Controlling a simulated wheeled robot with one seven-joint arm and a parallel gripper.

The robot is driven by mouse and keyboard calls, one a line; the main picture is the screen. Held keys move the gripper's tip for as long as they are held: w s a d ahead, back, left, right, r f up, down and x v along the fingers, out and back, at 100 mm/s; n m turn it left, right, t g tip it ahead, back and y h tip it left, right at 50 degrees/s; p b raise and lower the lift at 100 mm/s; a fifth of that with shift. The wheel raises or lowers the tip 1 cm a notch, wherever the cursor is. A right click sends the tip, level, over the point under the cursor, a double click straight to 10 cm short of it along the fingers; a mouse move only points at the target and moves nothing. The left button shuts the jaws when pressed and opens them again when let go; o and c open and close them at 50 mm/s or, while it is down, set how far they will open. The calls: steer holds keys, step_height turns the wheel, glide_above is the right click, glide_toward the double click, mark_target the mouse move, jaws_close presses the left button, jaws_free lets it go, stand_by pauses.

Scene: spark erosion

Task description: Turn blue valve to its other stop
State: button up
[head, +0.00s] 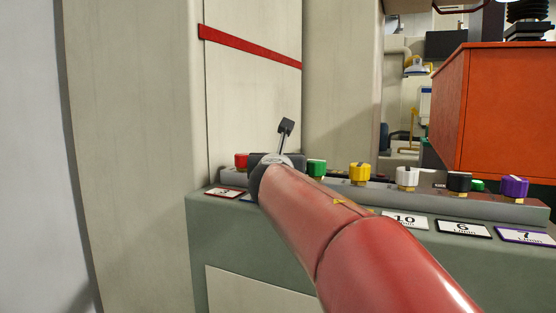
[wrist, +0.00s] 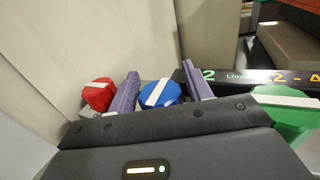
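The blue valve (wrist: 158,94) is a round faceted knob with a white bar across its top. The bar slants slightly, its far end to the right. In the wrist view my gripper (wrist: 160,72) has its two purple-grey fingers apart, one on each side of the blue valve. Gaps show between the knob and the fingers, so it looks open and not clamped. In the head view my gripper (head: 277,160) is over the left part of the bench, and my red arm hides the blue valve.
A red valve (wrist: 99,94) stands close left of the blue one, and a green valve (wrist: 288,112) to the right. Yellow (head: 360,173), white (head: 407,178), black (head: 459,182) and purple (head: 514,187) valves continue the row. A pale wall panel (head: 252,110) rises behind.

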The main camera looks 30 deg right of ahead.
steer(key=shift+o, duration=0.6)
steer(key=v, duration=0.8)
